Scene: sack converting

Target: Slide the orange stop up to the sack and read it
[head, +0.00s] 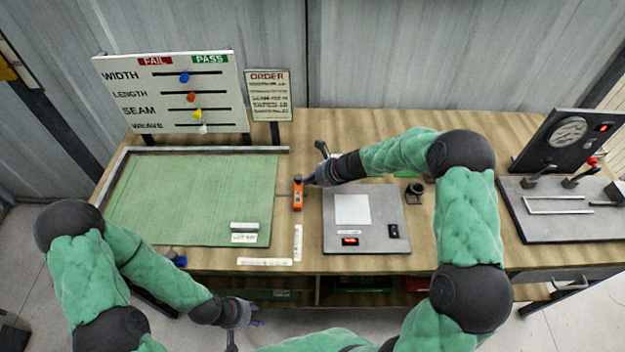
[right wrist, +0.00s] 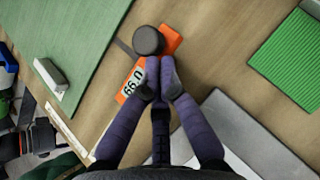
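The orange stop (head: 297,196) stands on the bench just right of a large flat green sheet (head: 190,198), which looks like the sack. In the right wrist view the stop (right wrist: 172,40) has a black round knob and a display; its digits look like 66.0, or 0.99 turned over. A strip of bare wood separates stop and sheet. My right gripper (right wrist: 161,64) has its fingertips together against the near side of the knob, not visibly around it. My left gripper (head: 243,314) hangs in front of the bench, empty; its opening is unclear.
A FAIL/PASS board (head: 172,95) with coloured sliders and an order sheet (head: 269,95) stand behind. A grey scale (head: 365,240) with a white plate is right of the stop. White rulers (head: 298,243) lie near the front edge. A gauge station (head: 570,225) is far right.

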